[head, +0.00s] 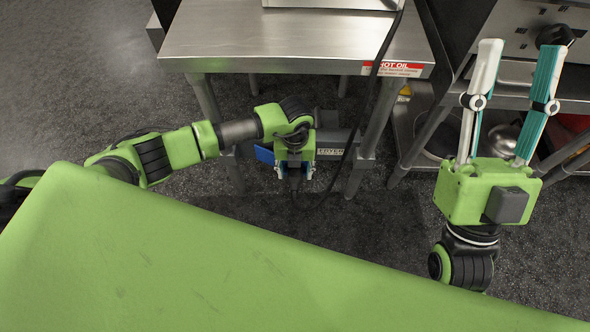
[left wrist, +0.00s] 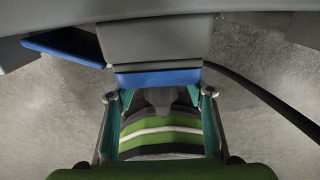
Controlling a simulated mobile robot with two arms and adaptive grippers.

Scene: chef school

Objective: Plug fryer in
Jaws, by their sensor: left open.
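The steel table (head: 300,45) carries part of the fryer (head: 330,3) at the top edge. A black cord (head: 373,75) hangs from there, loops low and rises towards my left gripper (head: 296,198). That gripper is under the table front, at a grey and blue socket box (head: 330,143). In the left wrist view the box (left wrist: 155,45) lies just beyond the open fingers (left wrist: 160,115), and the cord (left wrist: 265,95) runs at right. A dark grey piece, possibly the plug (left wrist: 160,97), shows between the fingers; its seating is unclear. My right gripper (head: 520,48) is open and empty, pointing up.
A blue flap (head: 264,153) stands out left of the box and shows in the left wrist view (left wrist: 65,45). Table legs (head: 370,130) flank the space. A shelf with metal bowls (head: 503,140) is at right. Dark floor at left is clear.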

